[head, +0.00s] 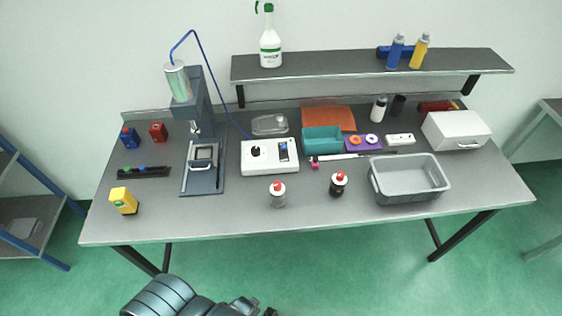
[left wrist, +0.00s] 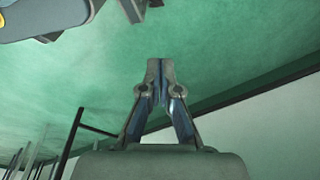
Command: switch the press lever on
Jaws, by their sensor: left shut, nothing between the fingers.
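The press (head: 190,100) stands at the left of the table, a blue-grey column with a pale green cylinder on top and a light frame on its base plate. A blue hose runs from it to a white control box (head: 270,168). A black lever or knob (head: 256,151) sits on the box's left part, beside a dark blue panel; its exact setting is too small to tell. My left gripper (head: 262,309) is at the bottom edge, in front of and apart from the table. In the left wrist view my left gripper (left wrist: 160,68) is shut and empty. My right gripper is not in view.
A grey bin (head: 409,199) is to the right. A yellow container (head: 123,201) stands front left. The table's front strip is mostly clear. A shelf (head: 360,67) spans the back.

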